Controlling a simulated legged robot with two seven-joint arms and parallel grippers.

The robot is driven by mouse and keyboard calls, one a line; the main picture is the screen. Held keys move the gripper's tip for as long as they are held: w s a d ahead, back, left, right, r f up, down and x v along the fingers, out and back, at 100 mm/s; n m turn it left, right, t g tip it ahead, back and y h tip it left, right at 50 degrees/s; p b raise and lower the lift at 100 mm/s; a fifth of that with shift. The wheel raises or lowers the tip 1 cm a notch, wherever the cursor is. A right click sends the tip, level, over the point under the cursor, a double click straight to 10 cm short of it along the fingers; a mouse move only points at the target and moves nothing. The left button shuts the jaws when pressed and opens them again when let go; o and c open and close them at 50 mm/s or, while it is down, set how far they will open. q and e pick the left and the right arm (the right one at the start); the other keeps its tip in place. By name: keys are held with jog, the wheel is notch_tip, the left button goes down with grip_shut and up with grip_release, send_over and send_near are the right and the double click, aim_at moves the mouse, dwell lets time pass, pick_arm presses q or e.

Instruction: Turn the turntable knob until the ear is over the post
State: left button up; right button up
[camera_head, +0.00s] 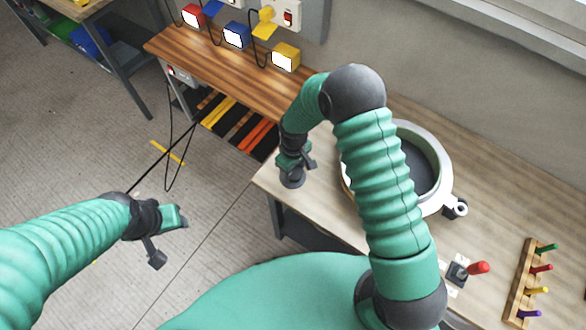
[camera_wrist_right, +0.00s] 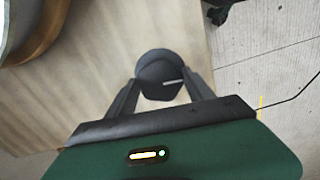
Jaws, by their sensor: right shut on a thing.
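The turntable (camera_head: 441,164) is a round white-rimmed mould with a dark inside on the right bench, partly hidden behind my right arm. Its ear (camera_head: 460,209), a small pale eyelet, sticks out at the lower right beside a dark block (camera_head: 450,212); I cannot tell whether that is the post. The dark round knob (camera_head: 292,181) stands near the bench's left end. My right gripper (camera_head: 296,161) is shut on it; the right wrist view shows the knob (camera_wrist_right: 158,66), with a white line on top, between the fingers. My left gripper (camera_head: 168,236) is open and empty over the floor.
A red-handled lever (camera_head: 478,268) and a wooden rack (camera_head: 524,283) with coloured pegs are at the bench's right. A darker bench (camera_head: 205,62) with red, blue and yellow boxes stands at the back left. A thin dark cable hangs near my left gripper.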

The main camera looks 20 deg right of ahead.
aim_at(294, 172)
jog(key=shift+d+n, duration=0.1)
jog(key=shift+n, duration=0.5)
jog(key=o, duration=1.4)
jog(key=shift+s, duration=0.1)
jog(key=shift+r, duration=0.1)
jog(key=shift+r, duration=0.25)
notch_tip(294, 172, up, 16)
jog(key=shift+r+b, duration=0.1)
jog(key=shift+b, duration=0.45)
